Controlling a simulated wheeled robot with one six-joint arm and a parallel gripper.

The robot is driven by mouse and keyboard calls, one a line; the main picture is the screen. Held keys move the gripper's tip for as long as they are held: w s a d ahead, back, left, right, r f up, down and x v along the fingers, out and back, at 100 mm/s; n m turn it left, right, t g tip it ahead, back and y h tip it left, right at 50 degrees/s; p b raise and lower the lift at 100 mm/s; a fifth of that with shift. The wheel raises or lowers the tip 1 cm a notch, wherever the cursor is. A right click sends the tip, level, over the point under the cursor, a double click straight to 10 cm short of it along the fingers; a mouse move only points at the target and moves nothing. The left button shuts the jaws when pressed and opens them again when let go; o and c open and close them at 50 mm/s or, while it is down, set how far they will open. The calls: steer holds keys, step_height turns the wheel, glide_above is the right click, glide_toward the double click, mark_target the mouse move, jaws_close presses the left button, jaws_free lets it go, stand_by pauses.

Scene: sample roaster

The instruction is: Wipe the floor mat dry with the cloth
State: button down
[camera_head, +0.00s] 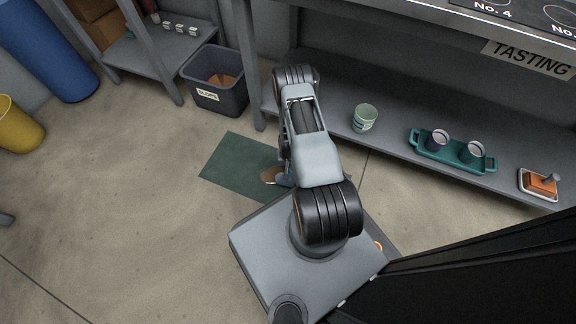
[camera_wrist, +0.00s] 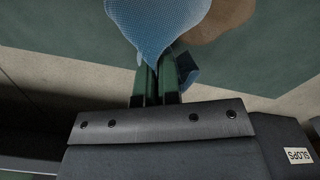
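The floor mat (camera_head: 228,166) is a flat dark green rectangle on the floor, left of my arm. It also fills the top of the wrist view (camera_wrist: 60,40). A brown wet patch (camera_head: 269,175) lies on it, and this shows at the upper right of the wrist view (camera_wrist: 215,18). The blue meshed cloth (camera_wrist: 155,25) hangs bunched at the fingertips of my gripper (camera_wrist: 158,82). The green fingers are close together on it. The cloth overlaps the patch's left edge in the wrist view; I cannot tell whether it touches the mat. In the head view my arm hides most of the gripper.
A grey slops bin (camera_head: 217,92) stands behind the mat; its label (camera_wrist: 298,155) shows in the wrist view. A low shelf (camera_head: 390,150) at right holds a pale cup (camera_head: 365,117) and a teal tray (camera_head: 428,154) with two cups.

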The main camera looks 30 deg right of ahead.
step_height(320, 180, down, 5)
steer(key=b, duration=0.3)
steer(key=shift+b, duration=0.3)
steer(key=shift+f, duration=1.35)
steer(key=shift+c, duration=1.4)
jaws_free()
steer(key=shift+f, duration=1.25)
steer(key=shift+c, duration=0.8)
steer(key=c, duration=1.4)
